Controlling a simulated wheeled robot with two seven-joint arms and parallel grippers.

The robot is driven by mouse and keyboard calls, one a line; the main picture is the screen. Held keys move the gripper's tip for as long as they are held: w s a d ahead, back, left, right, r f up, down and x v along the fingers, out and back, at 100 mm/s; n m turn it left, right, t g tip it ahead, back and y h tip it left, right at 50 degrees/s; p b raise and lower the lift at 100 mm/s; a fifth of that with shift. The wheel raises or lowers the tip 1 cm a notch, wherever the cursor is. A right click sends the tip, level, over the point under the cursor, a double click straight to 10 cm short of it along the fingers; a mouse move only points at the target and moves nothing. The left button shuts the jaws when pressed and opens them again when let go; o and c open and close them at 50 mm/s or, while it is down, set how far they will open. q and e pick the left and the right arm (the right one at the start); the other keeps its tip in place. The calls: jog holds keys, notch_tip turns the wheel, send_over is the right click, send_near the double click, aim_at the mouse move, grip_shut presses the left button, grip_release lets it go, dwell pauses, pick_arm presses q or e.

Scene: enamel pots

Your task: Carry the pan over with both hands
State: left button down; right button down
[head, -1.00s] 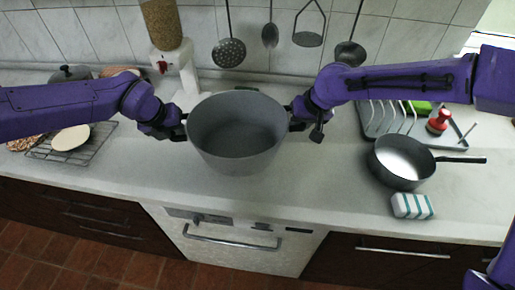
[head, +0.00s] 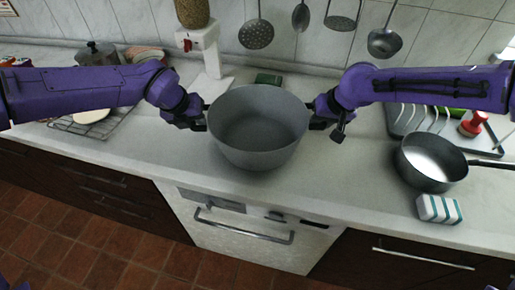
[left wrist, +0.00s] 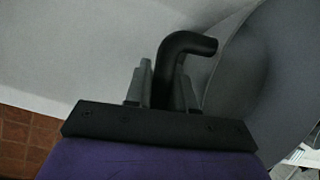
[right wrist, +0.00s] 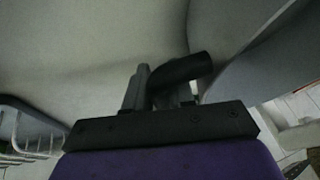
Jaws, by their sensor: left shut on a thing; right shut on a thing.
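The pan is a large, deep, grey two-handled pot (head: 258,158), empty, upright and held between my two grippers in the head view. My left gripper (head: 203,115) is shut on its left handle; in the left wrist view the bent black handle (left wrist: 186,45) sits between the fingers. My right gripper (head: 313,112) is shut on its right handle; in the right wrist view that dark handle (right wrist: 185,70) passes between the fingers. I cannot tell whether the pot's base clears the counter.
A small saucepan (head: 432,182) and a striped sponge (head: 438,209) are on the counter's right. A dish rack (head: 398,118) stands behind them. A dispenser (head: 207,55) and a green box (head: 268,79) are behind the pot. A wire rack (head: 118,124) lies left.

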pick_arm(q)
jog(key=shift+f+b, duration=0.35)
jog(key=shift+f, duration=0.25)
pick_arm(e)
jog(key=shift+f, duration=0.65)
pick_arm(q)
jog(key=c, duration=1)
grip_release()
jog(key=shift+r, duration=0.1)
pick_arm(e)
jog(key=c, duration=1)
grip_release()
jog(key=shift+r, duration=0.15)
pick_arm(q)
jog(key=shift+o, duration=0.2)
pick_arm(e)
jog(key=shift+o, duration=0.2)
pick_arm(q)
jog(key=shift+r, duration=0.1)
jog(key=shift+s+r, duration=0.1)
jog(key=shift+r, duration=0.2)
pick_arm(e)
jog(key=shift+s+r, duration=0.1)
pick_arm(q)
jog(key=v, duration=0.7)
pick_arm(e)
jog(key=v, duration=1.2)
